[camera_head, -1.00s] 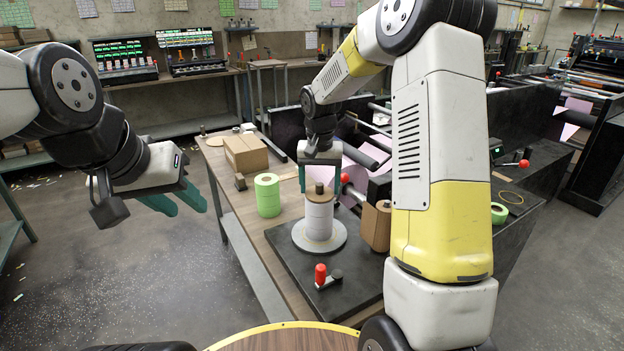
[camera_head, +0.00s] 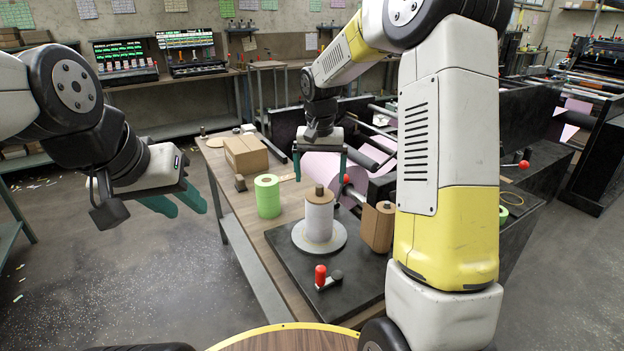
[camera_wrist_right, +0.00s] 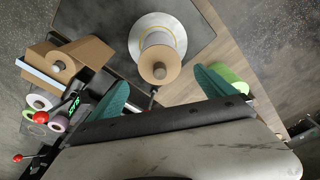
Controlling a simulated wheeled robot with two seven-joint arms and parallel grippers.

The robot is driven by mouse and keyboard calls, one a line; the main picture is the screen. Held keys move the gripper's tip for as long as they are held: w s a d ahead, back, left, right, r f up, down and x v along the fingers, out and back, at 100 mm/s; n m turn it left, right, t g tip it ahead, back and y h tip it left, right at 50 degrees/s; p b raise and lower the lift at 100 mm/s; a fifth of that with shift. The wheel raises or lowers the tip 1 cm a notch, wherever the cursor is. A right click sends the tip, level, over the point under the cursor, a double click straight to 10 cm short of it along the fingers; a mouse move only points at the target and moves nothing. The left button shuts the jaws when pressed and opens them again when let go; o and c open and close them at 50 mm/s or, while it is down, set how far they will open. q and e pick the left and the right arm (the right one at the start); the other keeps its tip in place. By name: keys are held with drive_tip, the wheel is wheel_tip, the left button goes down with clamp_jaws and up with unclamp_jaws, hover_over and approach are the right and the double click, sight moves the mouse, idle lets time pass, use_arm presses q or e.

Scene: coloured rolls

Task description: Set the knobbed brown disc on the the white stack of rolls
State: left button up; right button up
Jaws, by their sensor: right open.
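The knobbed brown disc (camera_head: 320,198) lies flat on top of the white stack of rolls (camera_head: 319,224), knob upward. The stack stands upright on a round pale base plate (camera_head: 302,237). The disc also shows in the right wrist view (camera_wrist_right: 173,58), with its knob in the middle. My right gripper (camera_head: 319,178) is open and empty above the disc, its teal fingers pointing down, apart from the knob. My left gripper (camera_head: 188,211) is open and empty off the table's left side, far from the stack.
A green roll (camera_head: 268,197) stands left of the stack, with a cardboard box (camera_head: 246,153) behind it. A red-knobbed lever (camera_head: 321,275) is in front on the dark plate.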

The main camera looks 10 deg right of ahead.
sight(319, 198)
wheel_tip(319, 198, up, 7)
drive_tip(key=s+d+r+n+t, duration=0.15)
drive_tip(key=s+r, duration=0.45)
drive_tip(key=s, duration=0.6)
drive_tip(key=s+f+n+t+y, duration=0.1)
drive_tip(key=s+t+y, duration=0.1)
drive_tip(key=s, duration=1.3)
drive_tip(key=shift+s+d+f+t, duration=0.2)
drive_tip(key=shift+s+d+t, duration=0.05)
drive_tip(key=shift+t, duration=0.4)
